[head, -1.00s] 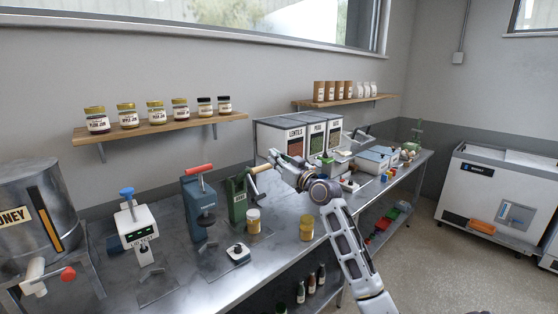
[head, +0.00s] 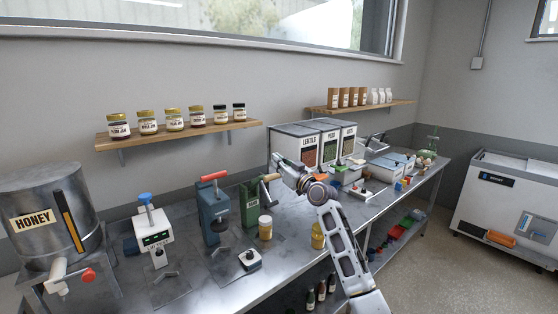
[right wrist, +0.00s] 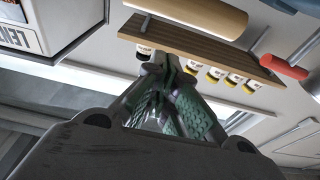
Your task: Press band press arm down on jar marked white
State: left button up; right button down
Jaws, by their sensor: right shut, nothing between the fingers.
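A green press (head: 250,203) stands on the steel bench, and its lever ends in a pale wooden handle (head: 271,177). I take it for the band press; its label is too small to read. The wooden handle (right wrist: 195,12) also shows at the top of the right wrist view. A jar (head: 265,228) with a pale lid and label stands in front of the press. A second, yellow jar (head: 317,236) stands to the right, beside my arm. I cannot tell a white mark on either. My right gripper (head: 274,158) is shut and empty, close above the wooden handle; contact is unclear.
A blue press (head: 213,208) with a red handle (head: 214,176) stands left of the green one. A white device (head: 154,229) and a honey tank (head: 50,215) stand further left. Bins (head: 309,150) stand behind my right arm. A shelf (head: 180,136) with jars hangs above.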

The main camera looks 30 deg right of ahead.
pick_arm(q)
jog(key=shift+r, duration=0.2)
pick_arm(e)
jog(key=shift+s+f, duration=0.15)
jog(key=shift+f, duration=0.55)
jog(key=shift+s+f, duration=0.1)
jog(key=shift+f, duration=0.6)
pick_arm(q)
jog(key=shift+f, duration=0.25)
pick_arm(e)
jog(key=shift+f, duration=0.1)
pick_arm(q)
jog(key=f+b, duration=0.1)
jog(key=a+f+b, duration=0.1)
jog(key=f+b, duration=0.1)
jog(key=shift+w+a+f+b, duration=0.15)
jog(key=shift+a+f+b, duration=0.05)
jog(key=shift+a+b, duration=0.15)
pick_arm(e)
jog(key=shift+s+d+f+t, duration=0.1)
jog(key=shift+s+f+t, duration=0.25)
jog(key=shift+f, duration=0.2)
pick_arm(q)
jog(key=shift+f, duration=0.25)
pick_arm(e)
jog(key=shift+s+f, duration=0.1)
